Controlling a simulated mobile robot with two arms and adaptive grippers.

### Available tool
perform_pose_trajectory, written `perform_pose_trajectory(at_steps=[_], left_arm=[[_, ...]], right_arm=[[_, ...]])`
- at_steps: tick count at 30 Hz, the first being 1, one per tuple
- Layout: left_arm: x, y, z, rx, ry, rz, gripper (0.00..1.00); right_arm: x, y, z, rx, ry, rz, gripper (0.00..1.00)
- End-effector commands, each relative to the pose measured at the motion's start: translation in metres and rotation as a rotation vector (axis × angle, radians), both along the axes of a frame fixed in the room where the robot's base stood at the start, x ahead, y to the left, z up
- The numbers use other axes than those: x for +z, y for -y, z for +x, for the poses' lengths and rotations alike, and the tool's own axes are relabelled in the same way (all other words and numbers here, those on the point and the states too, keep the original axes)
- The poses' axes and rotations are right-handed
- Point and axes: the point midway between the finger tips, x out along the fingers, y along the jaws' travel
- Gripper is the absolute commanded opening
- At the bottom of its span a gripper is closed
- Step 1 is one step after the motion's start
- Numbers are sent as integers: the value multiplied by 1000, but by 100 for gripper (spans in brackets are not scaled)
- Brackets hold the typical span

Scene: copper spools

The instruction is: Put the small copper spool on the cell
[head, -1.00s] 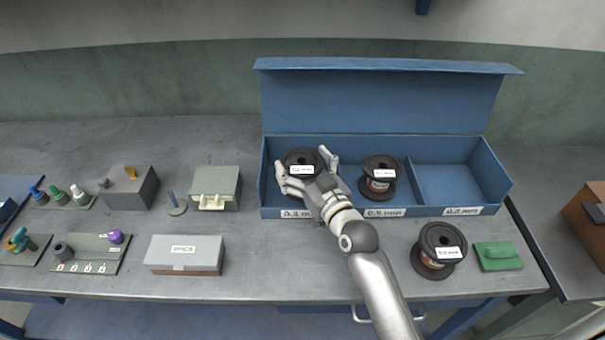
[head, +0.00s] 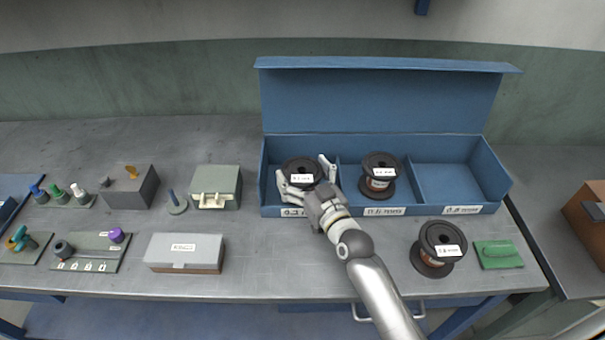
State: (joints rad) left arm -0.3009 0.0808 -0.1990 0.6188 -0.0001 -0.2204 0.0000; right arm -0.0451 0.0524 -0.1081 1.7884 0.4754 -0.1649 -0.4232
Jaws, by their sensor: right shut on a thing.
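My right gripper (head: 304,174) is shut on a black-flanged spool (head: 300,164) with a white label. Its fingers are on either side of the spool, over the left cell (head: 271,160) of the blue box (head: 400,211). The gripper hides the spool's lower part, so I cannot tell whether it touches the floor. A second spool (head: 381,168), with copper winding showing, stands upright in the middle cell. A third spool (head: 438,244) stands on the bench in front of the box. The right cell (head: 445,180) is empty. My left gripper is not in view.
The box's lid (head: 380,95) stands open behind it. A grey case (head: 184,253), a green-grey box (head: 216,187) and small fixtures stand at left. The bench is clear before the left cell.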

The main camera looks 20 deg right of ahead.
Motion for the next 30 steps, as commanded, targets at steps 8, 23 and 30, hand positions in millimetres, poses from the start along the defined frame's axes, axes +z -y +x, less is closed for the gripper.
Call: perform_pose_trajectory(at_steps=[8, 23, 30], left_arm=[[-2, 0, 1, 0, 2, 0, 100], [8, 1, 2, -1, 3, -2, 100], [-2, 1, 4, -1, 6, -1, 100]], right_arm=[[-18, -1, -3, 6, -35, -6, 100], [-1, -2, -3, 6, -34, 0, 100], [-7, 8, -50, 5, -32, -5, 100]])
